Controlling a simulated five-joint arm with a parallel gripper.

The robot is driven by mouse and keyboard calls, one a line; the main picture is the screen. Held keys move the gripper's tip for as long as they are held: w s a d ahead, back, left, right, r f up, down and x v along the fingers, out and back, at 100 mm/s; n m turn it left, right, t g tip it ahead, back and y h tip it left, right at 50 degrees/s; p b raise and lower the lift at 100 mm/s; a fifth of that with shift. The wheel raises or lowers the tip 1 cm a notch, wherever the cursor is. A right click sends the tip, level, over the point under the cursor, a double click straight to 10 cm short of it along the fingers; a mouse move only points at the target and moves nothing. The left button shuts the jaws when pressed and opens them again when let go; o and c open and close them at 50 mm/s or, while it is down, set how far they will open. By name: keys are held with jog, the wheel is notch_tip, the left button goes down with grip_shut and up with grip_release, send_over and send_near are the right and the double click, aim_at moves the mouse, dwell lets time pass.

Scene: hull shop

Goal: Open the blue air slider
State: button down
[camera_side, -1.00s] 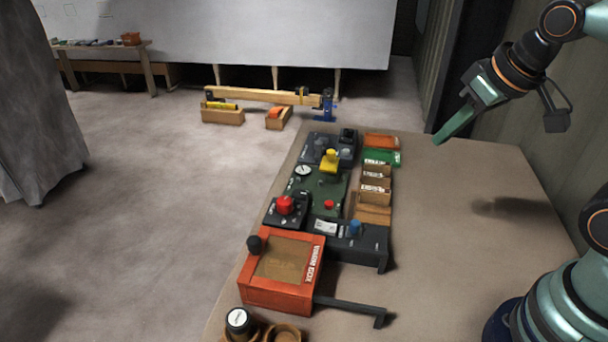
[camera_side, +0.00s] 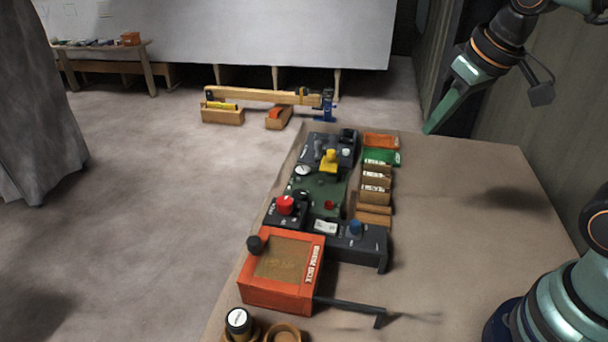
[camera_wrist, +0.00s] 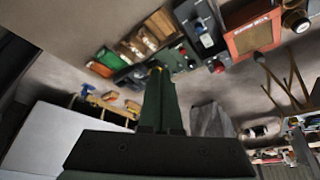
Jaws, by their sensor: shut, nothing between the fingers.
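The blue slider knob (camera_side: 355,228) stands on a dark box (camera_side: 368,246) in the side view, right of a white label and behind the orange box. In the wrist view the dark box with a blue knob (camera_wrist: 207,40) shows near the top. My gripper (camera_side: 428,130) is shut and empty, high above the far right part of the table, well away from the blue knob. Its closed fingers (camera_wrist: 159,72) point up the middle of the wrist view and hide part of the panel behind them.
An orange box (camera_side: 276,298) with a dark knob and a dark rod stands in front. A red knob (camera_side: 286,204), a yellow part (camera_side: 330,160) and a gauge (camera_side: 303,170) sit on the panels. The table's right side (camera_side: 470,220) is clear.

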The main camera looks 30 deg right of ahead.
jog(key=w+a+f+n+g, duration=0.1)
jog(key=w+a+f+g, duration=0.15)
jog(key=w+a, duration=0.35)
jog(key=w+a+f+n+g, duration=0.1)
jog(key=w+a+f+g, duration=0.2)
jog(key=w, duration=0.5)
jog(key=w+a+f+n+g+h, duration=0.1)
jog(key=a+f+g, duration=0.2)
jog(key=a+f, duration=0.1)
jog(key=shift+w+f, duration=0.15)
jog(key=shift+f, duration=0.6)
jog(key=shift+a, duration=0.1)
send_near(347, 229)
jog(key=f, duration=0.1)
jog(key=w+f, duration=0.1)
jog(key=f, duration=0.1)
jog(key=w+a+f, duration=0.1)
jog(key=f, duration=0.1)
jog(key=shift+s+d, duration=0.3)
jog(key=shift+s, duration=0.5)
jog(key=shift+s+d, duration=0.15)
jog(key=shift+s, duration=0.35)
jog(key=shift+s+d, duration=0.2)
jog(key=shift+s, duration=0.3)
